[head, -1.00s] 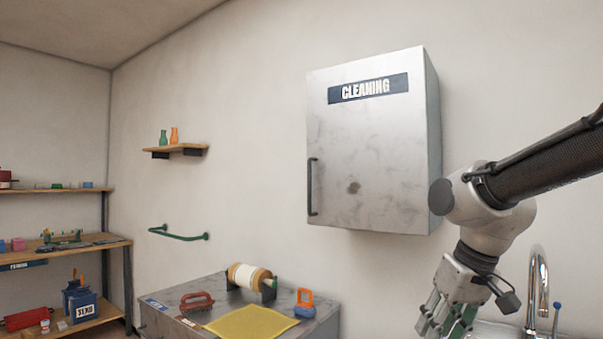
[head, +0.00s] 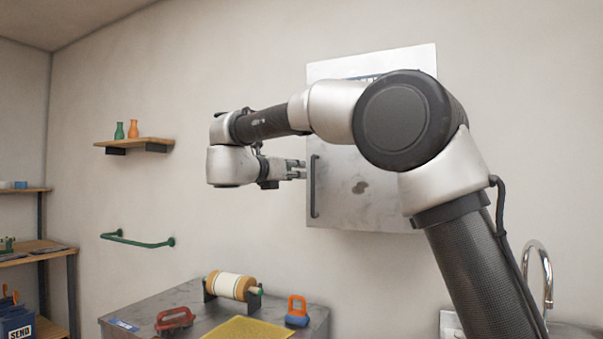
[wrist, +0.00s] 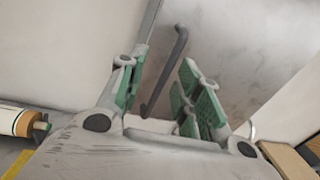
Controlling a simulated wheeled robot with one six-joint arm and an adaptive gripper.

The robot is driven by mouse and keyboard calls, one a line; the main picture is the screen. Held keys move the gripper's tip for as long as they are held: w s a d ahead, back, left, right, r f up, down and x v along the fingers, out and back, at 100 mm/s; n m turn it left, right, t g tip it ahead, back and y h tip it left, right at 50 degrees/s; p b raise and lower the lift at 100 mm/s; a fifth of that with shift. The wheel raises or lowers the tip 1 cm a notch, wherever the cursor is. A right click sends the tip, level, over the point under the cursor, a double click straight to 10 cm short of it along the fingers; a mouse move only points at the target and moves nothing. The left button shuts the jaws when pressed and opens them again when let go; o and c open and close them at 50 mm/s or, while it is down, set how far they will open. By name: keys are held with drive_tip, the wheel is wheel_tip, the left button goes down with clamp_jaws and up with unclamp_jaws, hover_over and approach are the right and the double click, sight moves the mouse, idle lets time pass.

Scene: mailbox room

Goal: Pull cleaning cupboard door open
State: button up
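The grey metal cleaning cupboard (head: 340,205) hangs on the wall, its door shut. My arm covers much of its upper and right part, including most of the label. A dark vertical bar handle (head: 314,187) is on the door's left edge. My gripper (head: 299,169) is just left of the handle in the head view, fingers pointing right. In the wrist view the handle (wrist: 168,72) shows between the two green-padded fingers of my gripper (wrist: 165,85), which are apart. I cannot tell whether either finger touches it.
Below stands a grey-topped counter (head: 150,312) with a paper roll (head: 232,285), a red-handled tool (head: 174,319), an orange-handled item (head: 297,310) and a yellow cloth (head: 250,329). A green rail (head: 138,240) and small shelf (head: 135,144) are on the wall left. A tap (head: 541,270) is right.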

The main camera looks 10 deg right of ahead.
sight(312, 171)
drive_tip(key=w+d+m, duration=0.1)
drive_tip(key=w+d, duration=0.3)
drive_tip(key=d, duration=0.2)
drive_tip(key=shift+w+d+m+g+h, duration=0.2)
drive_tip(key=shift+d+m+g+h, duration=0.1)
drive_tip(key=shift+d+m+g, duration=0.1)
drive_tip(key=shift+r, duration=0.1)
clamp_jaws()
